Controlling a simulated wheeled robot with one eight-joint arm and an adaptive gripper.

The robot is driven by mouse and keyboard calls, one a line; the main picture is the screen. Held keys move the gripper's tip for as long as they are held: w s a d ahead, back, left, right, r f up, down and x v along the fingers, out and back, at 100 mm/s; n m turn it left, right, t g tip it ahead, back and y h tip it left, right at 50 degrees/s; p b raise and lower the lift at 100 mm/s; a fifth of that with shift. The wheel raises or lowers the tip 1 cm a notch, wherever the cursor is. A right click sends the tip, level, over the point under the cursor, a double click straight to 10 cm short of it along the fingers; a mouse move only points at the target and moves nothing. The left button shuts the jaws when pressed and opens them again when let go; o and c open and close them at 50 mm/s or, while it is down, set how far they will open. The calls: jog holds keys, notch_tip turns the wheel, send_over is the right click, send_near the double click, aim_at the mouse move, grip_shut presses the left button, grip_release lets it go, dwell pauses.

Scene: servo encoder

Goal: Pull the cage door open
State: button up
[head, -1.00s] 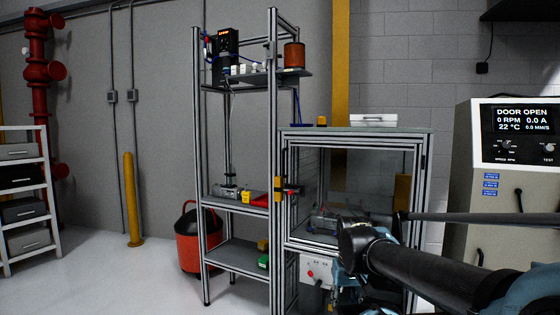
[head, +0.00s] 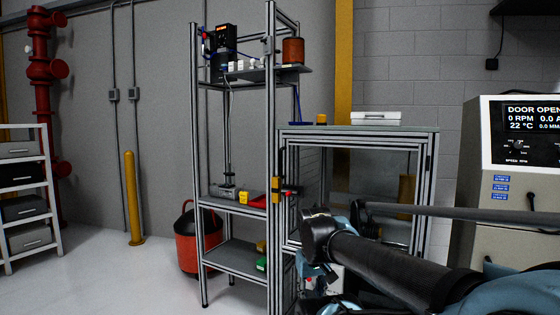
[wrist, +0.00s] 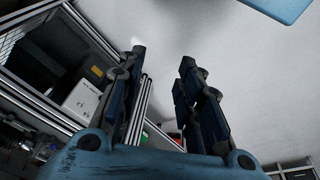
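The cage (head: 350,131) is an aluminium-profile enclosure with clear panels, right of the open rack. Its framed door (head: 424,190) faces me; my arm covers much of its lower part, so I cannot tell how far it stands ajar. The panel display (head: 533,116) reads DOOR OPEN. In the wrist view, my gripper (wrist: 163,56) has its two dark fingers apart with only pale floor between their tips. Aluminium profiles (wrist: 135,110) pass close beside and behind the left finger; contact cannot be told. In the head view my gripper is mostly hidden behind my arm.
The open rack (head: 272,150) holds devices and stands left of the cage. A red bucket (head: 188,245) and a yellow post (head: 132,200) stand further left. The control cabinet (head: 495,220) is close on the right. Floor (head: 120,275) at the front left is clear.

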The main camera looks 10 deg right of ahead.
jog(key=w+d+r+n+t+h, duration=0.15)
jog(key=w+r+n+h, duration=0.25)
jog(key=w+r+n, duration=0.6)
jog(key=w+d+r+n+t+h, duration=0.1)
jog(key=w+d+r+n+h, duration=0.25)
jog(key=w+r, duration=0.7)
jog(key=w+a+r+n+t+h, duration=0.35)
jog(key=w+a+r+n, duration=0.25)
jog(key=w+a, duration=0.45)
jog(key=w+a+r+n+t+h, duration=0.2)
jog(key=w+a+r+n+t, duration=0.35)
jog(key=w, duration=0.85)
jog(key=shift+n+g, duration=0.3)
jog(key=shift+g, duration=0.55)
jog(key=x, duration=1)
jog(key=w+x, duration=0.1)
jog(key=x, duration=0.4)
jog(key=shift+a+r, duration=0.25)
jog(key=shift+a, duration=0.1)
grip_shut()
